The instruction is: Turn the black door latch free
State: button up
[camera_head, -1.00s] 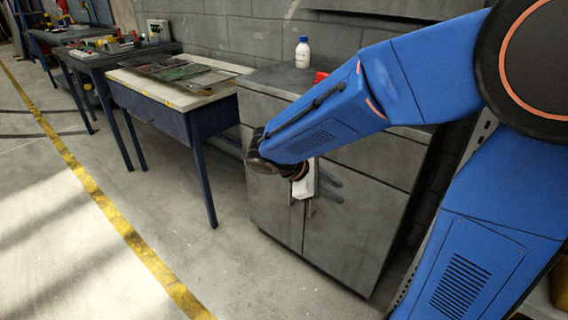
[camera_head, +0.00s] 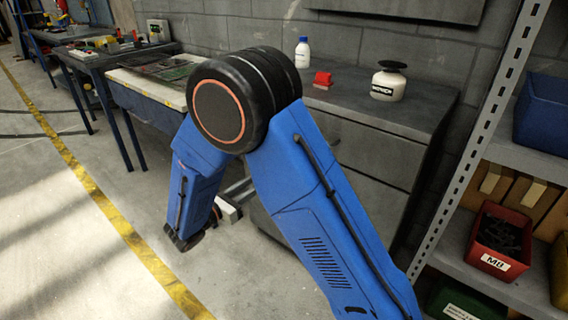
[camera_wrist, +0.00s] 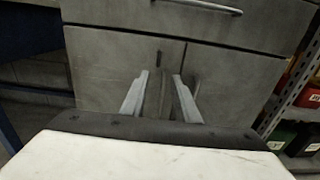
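The grey cabinet (camera_wrist: 110,70) fills the wrist view, with two lower doors and a drawer above. A small dark upright piece (camera_wrist: 158,58), which looks like the door latch, shows at the seam between the doors. My gripper (camera_wrist: 161,76) points at the doors, its two pale fingers apart with the cabinet front seen between them. The dark piece lies just beyond the fingertips, between them in the picture. I cannot tell how near it is, and no contact shows. In the head view, my blue arm hides the latch and most of the gripper.
A drawer handle (camera_wrist: 205,6) crosses above the doors. A white bottle (camera_head: 303,53), a red object (camera_head: 322,79) and a black-topped jar (camera_head: 388,82) stand on the cabinet. Shelving with a red bin (camera_head: 497,245) is at right.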

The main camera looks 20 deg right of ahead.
jog(key=x, duration=1.7)
jog(key=shift+w, duration=0.15)
jog(key=shift+f, duration=0.15)
grip_shut()
